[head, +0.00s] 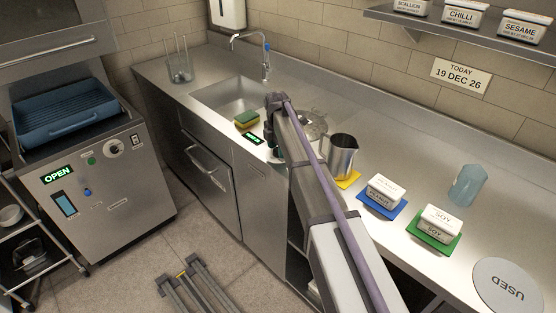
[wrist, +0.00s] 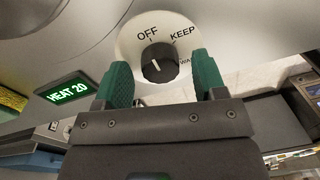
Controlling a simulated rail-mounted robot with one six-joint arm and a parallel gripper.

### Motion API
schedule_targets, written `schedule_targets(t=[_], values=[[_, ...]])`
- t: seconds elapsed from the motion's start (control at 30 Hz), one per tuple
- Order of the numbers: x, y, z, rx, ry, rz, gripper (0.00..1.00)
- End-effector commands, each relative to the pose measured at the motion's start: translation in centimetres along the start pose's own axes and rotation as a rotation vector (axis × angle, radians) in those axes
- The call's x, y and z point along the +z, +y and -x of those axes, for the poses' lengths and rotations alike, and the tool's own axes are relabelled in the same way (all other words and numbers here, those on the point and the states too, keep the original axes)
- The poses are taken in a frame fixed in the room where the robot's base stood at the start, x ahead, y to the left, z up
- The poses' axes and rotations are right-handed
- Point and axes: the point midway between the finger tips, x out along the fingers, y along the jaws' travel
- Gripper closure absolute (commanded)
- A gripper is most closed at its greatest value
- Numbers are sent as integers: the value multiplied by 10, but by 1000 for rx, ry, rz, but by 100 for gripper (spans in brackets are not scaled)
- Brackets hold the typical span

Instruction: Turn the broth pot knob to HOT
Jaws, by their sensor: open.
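The knob (wrist: 158,62) is dark on a round white dial (wrist: 128,45) in the wrist view. The dial reads OFF at the top, KEEP at upper right and a partly covered WA... at right; no HOT label shows. A short white mark on the knob points roughly toward OFF. My gripper (wrist: 172,78) is open, its green fingertips on either side of the knob's lower part; I cannot tell whether they touch it. In the head view my arm hides the knob, and my gripper (head: 270,138) is at the counter's front edge.
A yellow-green sponge (head: 246,119) lies near the sink (head: 232,97), left of my gripper. A steel pitcher (head: 342,154), white labelled tubs (head: 385,191) on coloured mats and a blue cup (head: 467,185) stand to the right. The floor before the counter has folded metal legs (head: 197,285).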

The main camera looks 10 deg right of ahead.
Motion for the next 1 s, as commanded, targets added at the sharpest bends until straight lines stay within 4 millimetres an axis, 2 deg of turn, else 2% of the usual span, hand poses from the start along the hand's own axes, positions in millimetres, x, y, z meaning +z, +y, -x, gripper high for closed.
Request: schedule_targets(t=[0.03, 0.27, 0.77, 1.0], values=[[0, 0, -6, 0, 0, 0, 36], [0, 0, -3, 0, 0, 0, 36], [0, 0, -3, 0, 0, 0, 83], [0, 0, -3, 0, 1, -13, 85]])
